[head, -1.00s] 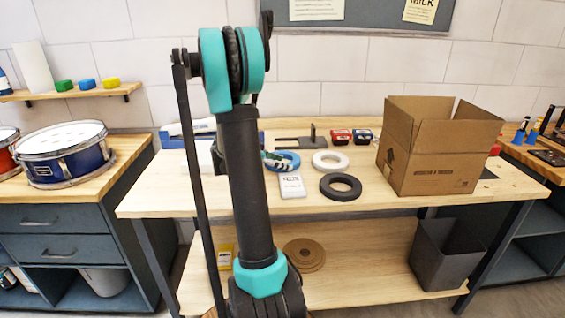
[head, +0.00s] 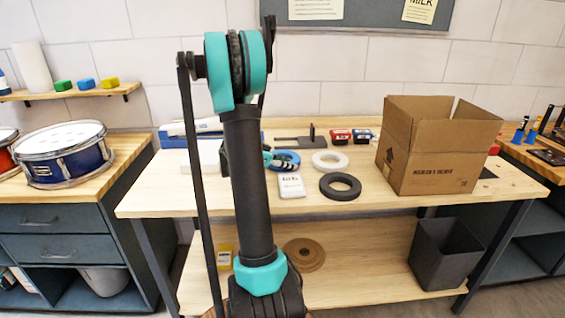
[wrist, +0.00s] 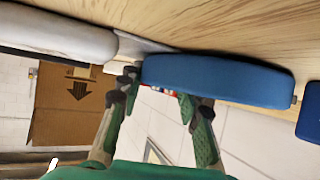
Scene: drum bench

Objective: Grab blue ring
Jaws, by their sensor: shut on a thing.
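The blue ring (head: 286,160) lies on the wooden table, left of the white ring, partly hidden behind my arm in the head view. In the wrist view the blue ring (wrist: 218,82) shows edge-on, close across my gripper (wrist: 165,85). My green fingers are shut on the ring, one toward each side of the picture. In the head view only a small teal part of my gripper shows beside the ring.
A white ring (head: 327,162) and a black ring (head: 340,187) lie to the right. A white box (head: 291,186) lies in front. A cardboard box (head: 430,150) stands at the right. A dark stand (head: 312,136) is behind the rings.

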